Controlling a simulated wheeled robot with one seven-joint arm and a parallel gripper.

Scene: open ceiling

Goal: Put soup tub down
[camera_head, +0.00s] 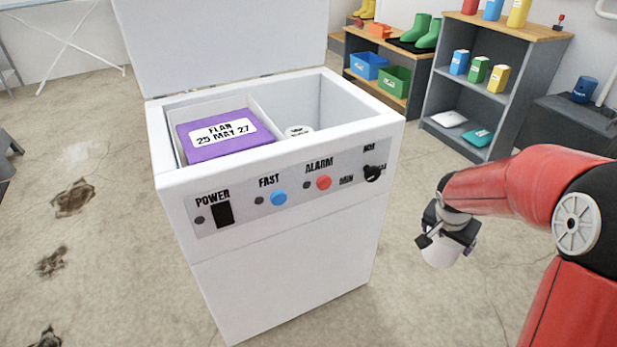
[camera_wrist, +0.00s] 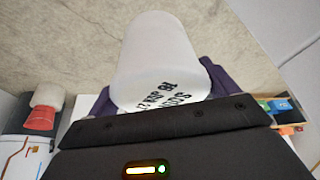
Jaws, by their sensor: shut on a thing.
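The soup tub (camera_head: 440,254) is a white cylinder held in my gripper (camera_head: 447,238), to the right of the white chest freezer (camera_head: 290,240) and apart from it, above the floor. In the wrist view the tub (camera_wrist: 160,55) fills the middle, with black upside-down print on it that I cannot fully read. The dark purple fingers are closed on both of its sides. The freezer lid (camera_head: 225,40) is raised. Inside the freezer are a purple box (camera_head: 215,148) labelled FLAN at left and a round white lid (camera_head: 299,131) with print beside it.
A grey shelf with a wooden top (camera_head: 490,95) holds several coloured containers at the back right. A low wooden shelf (camera_head: 390,95) with bins and boots stands behind the freezer. A dark cabinet (camera_head: 570,130) is at far right. Open concrete floor (camera_head: 90,250) lies left of the freezer.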

